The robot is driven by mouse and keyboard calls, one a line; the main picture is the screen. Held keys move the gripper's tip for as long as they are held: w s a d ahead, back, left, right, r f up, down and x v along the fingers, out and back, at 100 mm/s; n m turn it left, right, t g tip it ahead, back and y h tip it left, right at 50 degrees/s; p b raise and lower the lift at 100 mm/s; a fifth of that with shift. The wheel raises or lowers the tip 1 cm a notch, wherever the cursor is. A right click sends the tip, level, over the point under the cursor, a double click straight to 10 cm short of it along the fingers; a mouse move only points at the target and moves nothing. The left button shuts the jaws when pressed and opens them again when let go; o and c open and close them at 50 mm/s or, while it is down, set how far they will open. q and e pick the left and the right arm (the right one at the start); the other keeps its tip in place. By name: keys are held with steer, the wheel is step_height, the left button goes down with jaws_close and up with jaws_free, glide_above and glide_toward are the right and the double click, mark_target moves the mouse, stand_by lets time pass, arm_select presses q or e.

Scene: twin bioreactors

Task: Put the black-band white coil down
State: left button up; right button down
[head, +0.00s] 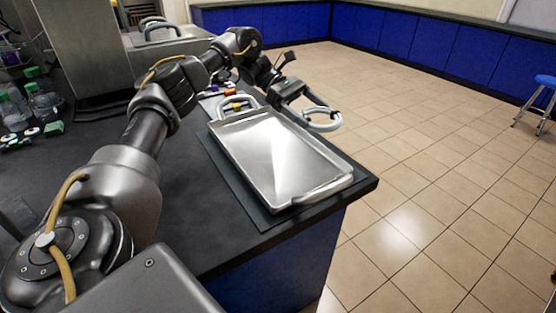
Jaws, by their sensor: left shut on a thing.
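A white coil (325,127) hangs from my left gripper (302,108), past the right edge of the bench and above the tiled floor. My left gripper is shut on the coil at its near left side. The coil's black band is too small to make out. A silver metal tray (277,155) with raised rims and end handles lies on a dark mat (225,160) on the bench, left of and below the coil. The tray is empty. My right gripper is not in view.
The black bench top (196,222) ends at a corner to the right of the tray. Bottles (40,103) and small items stand at the far left. Small coloured blocks (232,94) lie behind the tray. A blue stool (543,85) stands far right on the open floor.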

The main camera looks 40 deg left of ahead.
mark_target(279, 163)
arm_select(q)
steer(key=s+f, duration=0.1)
steer(key=s, duration=0.1)
steer(key=s+a+f+b, duration=0.1)
steer(key=s+f, duration=0.1)
steer(key=s, duration=0.1)
steer(key=shift+a+f, duration=0.15)
steer(key=shift+f, duration=0.05)
steer(key=s+f, duration=0.1)
steer(key=s+f+b, duration=0.1)
steer(key=s+f, duration=0.1)
steer(key=shift+a+f, duration=0.15)
steer(key=shift+a, duration=0.25)
steer(key=shift+s+a+f, duration=0.1)
steer(key=shift+s+f, duration=0.4)
steer(key=shift+f, duration=0.1)
step_height(279, 163, down, 2)
steer(key=shift+s+f, duration=0.1)
steer(key=shift+a+f, duration=0.1)
steer(key=shift+f, duration=0.35)
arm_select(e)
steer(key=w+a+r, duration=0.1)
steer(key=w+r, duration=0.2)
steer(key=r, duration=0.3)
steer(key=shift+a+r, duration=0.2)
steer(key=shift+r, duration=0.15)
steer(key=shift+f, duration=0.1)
